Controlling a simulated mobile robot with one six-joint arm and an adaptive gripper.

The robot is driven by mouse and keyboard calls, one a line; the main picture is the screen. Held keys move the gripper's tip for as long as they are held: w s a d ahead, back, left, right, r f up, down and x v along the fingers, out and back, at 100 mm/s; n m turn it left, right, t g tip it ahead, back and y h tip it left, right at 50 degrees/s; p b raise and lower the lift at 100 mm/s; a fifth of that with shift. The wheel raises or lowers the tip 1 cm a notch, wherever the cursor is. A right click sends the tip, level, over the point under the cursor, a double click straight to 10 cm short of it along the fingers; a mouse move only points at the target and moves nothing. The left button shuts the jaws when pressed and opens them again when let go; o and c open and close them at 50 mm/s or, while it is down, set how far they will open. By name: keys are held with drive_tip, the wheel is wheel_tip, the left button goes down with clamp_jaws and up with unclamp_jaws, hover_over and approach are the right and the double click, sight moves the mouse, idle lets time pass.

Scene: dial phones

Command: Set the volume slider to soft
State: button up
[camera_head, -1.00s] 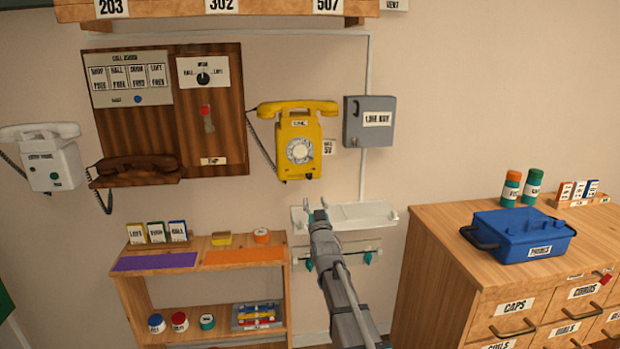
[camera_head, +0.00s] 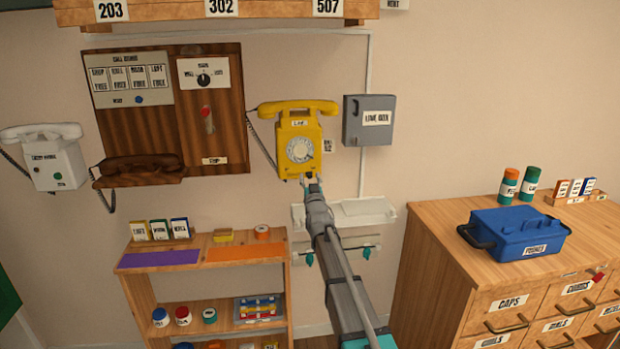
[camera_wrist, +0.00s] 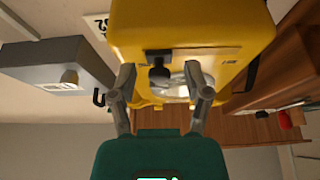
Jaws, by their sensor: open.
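The yellow wall phone (camera_head: 299,151) with a round dial hangs in the middle of the wall. In the wrist view I see the phone (camera_wrist: 200,32) from below, with a pale strip on its underside. A dark knob (camera_wrist: 160,76) sticks out from a dark slot at one end of this strip; it looks like the volume slider. A small label on the strip is too blurred to read. My gripper (camera_wrist: 166,80) is open, with its fingers apart on either side of the knob. In the head view my gripper (camera_head: 310,181) is just below the phone.
The grey line box (camera_head: 370,120) is on the wall right of the phone. A wooden board (camera_head: 220,110) with a brown handset is to the left. A white wall shelf (camera_head: 365,212) is below. A wooden drawer cabinet (camera_head: 440,270) stands at right.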

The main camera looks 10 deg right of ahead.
clamp_jaws()
